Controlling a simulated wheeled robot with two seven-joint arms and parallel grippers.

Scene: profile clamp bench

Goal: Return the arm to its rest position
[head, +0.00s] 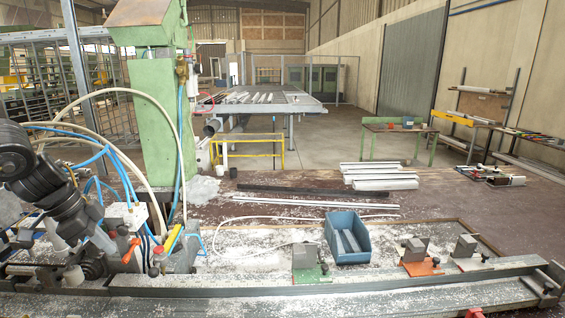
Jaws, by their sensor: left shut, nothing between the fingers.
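My left arm comes in from the left edge, dark and ribbed. My left gripper (95,250) is low at the left of the bench, among hoses and fittings beside the green machine column. It is shut with nothing seen between its fingers, though the clutter partly hides the fingertips. A long grey profile rail (330,284) runs along the front of the bench, to the right of the gripper. A green-based clamp block (307,258) and an orange-based clamp block (418,258) stand behind the rail. My right gripper is out of view.
A blue bin (348,238) stands between the clamp blocks. A grey block (466,247) is at the right. The green column (155,130) rises close to my left arm, with blue and cream hoses (105,150) looping around it. White shavings cover the open middle of the bench.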

